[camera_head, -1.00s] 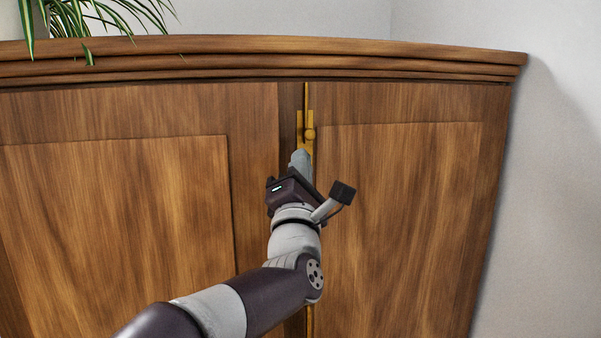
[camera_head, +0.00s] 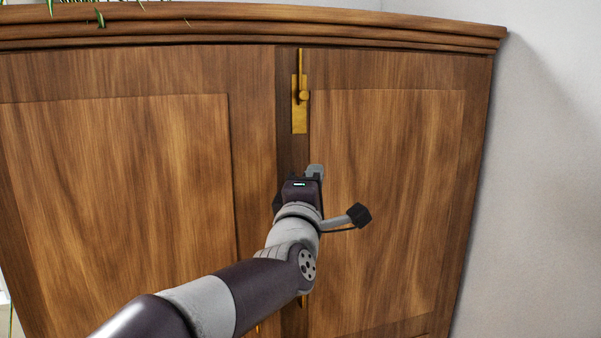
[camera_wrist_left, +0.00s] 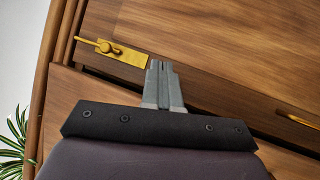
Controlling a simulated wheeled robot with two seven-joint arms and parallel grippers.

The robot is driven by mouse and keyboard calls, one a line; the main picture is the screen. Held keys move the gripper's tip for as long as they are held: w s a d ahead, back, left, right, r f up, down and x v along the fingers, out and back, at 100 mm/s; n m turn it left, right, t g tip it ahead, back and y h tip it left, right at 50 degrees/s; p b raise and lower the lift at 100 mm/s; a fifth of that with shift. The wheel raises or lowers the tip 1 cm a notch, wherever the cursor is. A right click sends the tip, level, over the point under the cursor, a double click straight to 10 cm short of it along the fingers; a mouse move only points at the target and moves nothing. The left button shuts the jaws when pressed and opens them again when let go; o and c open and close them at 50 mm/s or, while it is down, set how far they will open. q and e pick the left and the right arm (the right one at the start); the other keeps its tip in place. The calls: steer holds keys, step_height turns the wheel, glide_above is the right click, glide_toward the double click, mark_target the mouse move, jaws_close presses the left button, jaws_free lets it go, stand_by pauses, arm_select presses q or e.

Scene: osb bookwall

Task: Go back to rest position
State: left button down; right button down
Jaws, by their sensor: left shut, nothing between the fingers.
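My left gripper (camera_head: 314,172) is shut and empty in front of the wooden cabinet (camera_head: 160,160), below a brass latch (camera_head: 300,104) at the seam between the two doors. In the left wrist view, the shut fingers (camera_wrist_left: 164,84) show side by side, and the latch (camera_wrist_left: 120,52) is to their left, apart from them. My left arm comes in from the lower left. My right gripper is not in view.
The cabinet's moulded top edge (camera_head: 230,27) runs across the upper part. Leaves of a plant (camera_wrist_left: 16,138) show at the left in the wrist view. A plain wall (camera_head: 545,180) stands at the right. A second brass fitting (camera_wrist_left: 304,121) is at the right in the wrist view.

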arm_select(q)
steer(key=s+a+f+m+g, duration=0.1)
steer(key=s+f+m+g, duration=0.2)
steer(key=f, duration=0.6)
steer(key=s+a+f+m+g, duration=0.1)
steer(key=f+m+g, duration=0.4)
steer(key=f, duration=0.4)
steer(key=s+a+f+m+g, duration=0.1)
steer(key=s+f+m+g, duration=0.1)
steer(key=f+m, duration=0.45)
steer(key=s+a+f+m+g+y, duration=0.1)
steer(key=s+a+f+g, duration=0.3)
steer(key=s+a+f, duration=0.4)
steer(key=s+a+f+m+g+y, duration=0.1)
steer(key=s+a+f+g+y, duration=0.2)
steer(key=s, duration=1)
steer(key=a+f+g, duration=0.2)
steer(key=a+f, duration=0.3)
steer(key=f, duration=0.2)
steer(key=shift+s+a+f, duration=0.25)
steer(key=shift+s, duration=0.05)
